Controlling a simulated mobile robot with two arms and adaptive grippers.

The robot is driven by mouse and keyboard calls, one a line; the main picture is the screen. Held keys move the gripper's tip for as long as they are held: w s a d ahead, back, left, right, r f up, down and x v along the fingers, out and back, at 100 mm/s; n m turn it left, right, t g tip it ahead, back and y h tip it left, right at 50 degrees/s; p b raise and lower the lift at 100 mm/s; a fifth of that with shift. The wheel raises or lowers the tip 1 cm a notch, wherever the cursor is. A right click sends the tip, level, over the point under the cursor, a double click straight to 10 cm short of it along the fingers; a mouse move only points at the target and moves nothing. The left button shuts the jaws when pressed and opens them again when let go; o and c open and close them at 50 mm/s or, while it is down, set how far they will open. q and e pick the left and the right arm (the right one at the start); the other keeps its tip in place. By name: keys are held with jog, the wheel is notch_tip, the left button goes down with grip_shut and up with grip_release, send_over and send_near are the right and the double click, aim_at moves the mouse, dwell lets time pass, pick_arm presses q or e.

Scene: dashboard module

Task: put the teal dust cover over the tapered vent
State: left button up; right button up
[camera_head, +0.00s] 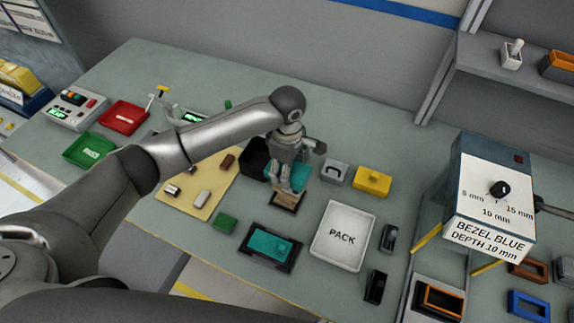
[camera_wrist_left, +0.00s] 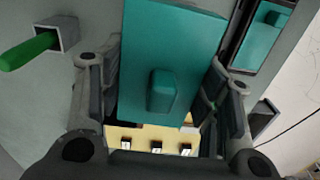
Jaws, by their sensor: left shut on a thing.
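My left gripper (camera_head: 287,180) is shut on a teal piece (camera_head: 300,176), which I take to be the dust cover. In the left wrist view the teal cover (camera_wrist_left: 185,35) is a flat panel with a raised block on its face, between the fingers (camera_wrist_left: 160,100). In the head view it is just above a small tan piece with dark edges (camera_head: 285,199), partly hidden by the gripper. I cannot tell whether this is the tapered vent or whether the cover touches it. My right gripper is not in view.
Another teal part (camera_head: 268,243) lies in a dark tray (camera_head: 247,254). A white PACK tray (camera_head: 342,235) is right of it. A tan mat (camera_head: 203,208) with small parts lies left, and a black bin (camera_head: 253,158) is beside the gripper. A yellow block (camera_head: 372,181) stands right.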

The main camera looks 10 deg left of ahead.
pick_arm(q)
notch_tip(320, 180, down, 3)
jog(key=shift+r+b, duration=0.1)
jog(key=shift+b, duration=0.25)
jog(key=shift+f, duration=0.95)
jog(key=shift+p, duration=0.3)
dwell(0.6)
jog(key=shift+f, duration=0.1)
dwell(0.8)
